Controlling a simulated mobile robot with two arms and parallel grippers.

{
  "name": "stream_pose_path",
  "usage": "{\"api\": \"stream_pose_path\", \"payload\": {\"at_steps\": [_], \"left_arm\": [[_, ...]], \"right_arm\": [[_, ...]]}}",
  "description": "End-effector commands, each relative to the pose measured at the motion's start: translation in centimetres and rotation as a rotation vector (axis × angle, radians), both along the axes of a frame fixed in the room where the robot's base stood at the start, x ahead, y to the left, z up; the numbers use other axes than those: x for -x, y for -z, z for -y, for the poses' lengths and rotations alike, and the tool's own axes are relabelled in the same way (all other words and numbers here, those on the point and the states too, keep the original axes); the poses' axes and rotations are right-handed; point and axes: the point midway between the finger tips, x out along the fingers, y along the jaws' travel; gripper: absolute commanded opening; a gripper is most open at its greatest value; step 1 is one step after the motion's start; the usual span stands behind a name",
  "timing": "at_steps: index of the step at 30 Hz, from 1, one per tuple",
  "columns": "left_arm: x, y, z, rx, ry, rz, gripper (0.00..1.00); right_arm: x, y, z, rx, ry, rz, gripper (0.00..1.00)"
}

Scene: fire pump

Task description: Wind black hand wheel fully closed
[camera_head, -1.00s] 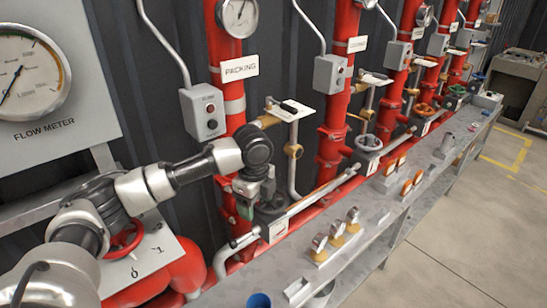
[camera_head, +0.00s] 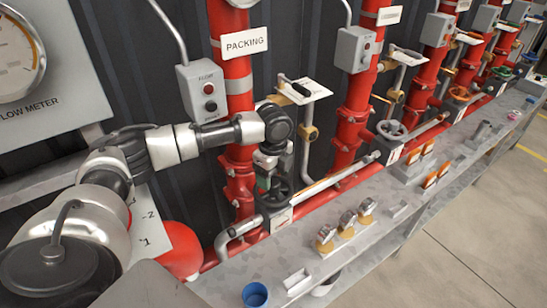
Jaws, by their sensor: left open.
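The black hand wheel (camera_head: 274,199) sits low on the pipework in front of the red pipe under the PACKING sign, above the back of the metal bench. My left arm comes in from the left, and its gripper (camera_head: 264,180) points down just above the wheel, at its back left side. The gripper is open and small in view; I cannot tell whether its fingers touch the rim. My wrist and gripper hide a little of the wheel's far side. My right gripper is not in view.
A grey hand wheel (camera_head: 391,130) sits farther right. Small gauges (camera_head: 346,222) and a blue cup (camera_head: 255,294) stand on the bench (camera_head: 308,262). A grey switch box (camera_head: 206,92) and a brass valve with a lever (camera_head: 293,93) are close to my left wrist.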

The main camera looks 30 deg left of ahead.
Motion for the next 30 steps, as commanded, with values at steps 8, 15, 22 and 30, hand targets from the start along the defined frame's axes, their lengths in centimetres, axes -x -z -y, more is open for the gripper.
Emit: {"api": "stream_pose_path", "payload": {"at_steps": [8, 15, 22, 30], "left_arm": [[0.0, 3.0, 0.0, 0.000, 0.001, 0.000, 0.69], [0.0, 3.4, 0.0, 0.000, 0.001, 0.001, 0.69], [0.0, 3.3, 0.0, 0.000, 0.001, 0.001, 0.49], [0.0, 3.3, 0.0, 0.000, 0.001, 0.001, 0.08]], "right_arm": [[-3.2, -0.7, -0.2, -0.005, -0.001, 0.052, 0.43], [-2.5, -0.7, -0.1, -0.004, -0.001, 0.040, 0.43], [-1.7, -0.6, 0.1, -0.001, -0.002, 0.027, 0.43], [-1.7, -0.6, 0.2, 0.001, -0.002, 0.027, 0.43]]}}
